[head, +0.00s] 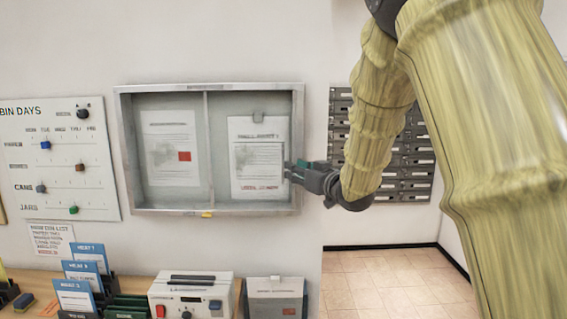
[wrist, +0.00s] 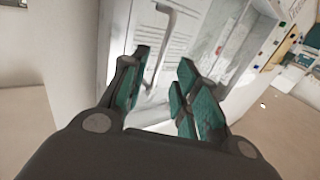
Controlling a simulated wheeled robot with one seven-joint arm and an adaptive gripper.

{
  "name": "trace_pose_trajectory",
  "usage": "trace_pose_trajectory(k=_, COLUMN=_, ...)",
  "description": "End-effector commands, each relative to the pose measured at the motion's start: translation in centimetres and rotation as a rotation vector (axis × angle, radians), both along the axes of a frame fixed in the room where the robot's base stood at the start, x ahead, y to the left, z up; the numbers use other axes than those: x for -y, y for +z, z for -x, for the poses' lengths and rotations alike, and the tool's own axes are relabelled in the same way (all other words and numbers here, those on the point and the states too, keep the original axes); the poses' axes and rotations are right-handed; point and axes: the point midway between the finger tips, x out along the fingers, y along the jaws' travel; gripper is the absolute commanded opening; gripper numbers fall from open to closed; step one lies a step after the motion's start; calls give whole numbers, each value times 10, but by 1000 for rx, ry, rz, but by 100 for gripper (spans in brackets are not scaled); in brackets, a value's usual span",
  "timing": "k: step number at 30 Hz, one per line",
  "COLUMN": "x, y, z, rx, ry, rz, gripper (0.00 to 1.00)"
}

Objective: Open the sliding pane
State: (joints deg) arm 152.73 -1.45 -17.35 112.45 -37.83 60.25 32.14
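A grey-framed notice case (head: 208,88) hangs on the wall, with a left pane (head: 146,190) and a right pane (head: 218,190) split by a middle upright. Printed sheets show behind both. My gripper (head: 293,170) is at the right edge of the case, in front of the right pane. In the wrist view its green-padded fingers (wrist: 167,90) are apart. A long grey bar handle (wrist: 163,50) on the pane shows just ahead of the fingers, with its lower end near the left fingertip. I cannot tell whether they touch. In the head view my gripper hides the handle.
A bin-days board (head: 60,160) hangs left of the case. Below, a counter holds blue leaflets (head: 76,295), a white device (head: 190,295) and a grey box (head: 275,297). Grey mailboxes (head: 410,185) stand behind my arm. Floor (head: 395,280) is clear at right.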

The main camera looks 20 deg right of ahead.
Motion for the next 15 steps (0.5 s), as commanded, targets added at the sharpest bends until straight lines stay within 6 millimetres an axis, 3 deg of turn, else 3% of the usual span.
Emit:
trace_pose_trajectory(k=9, x=-15, y=2, z=-44, rx=-1, ry=1, rz=0, gripper=30)
trace_pose_trajectory(k=15, x=-20, y=1, z=-62, rx=-1, ry=0, rz=0, gripper=30)
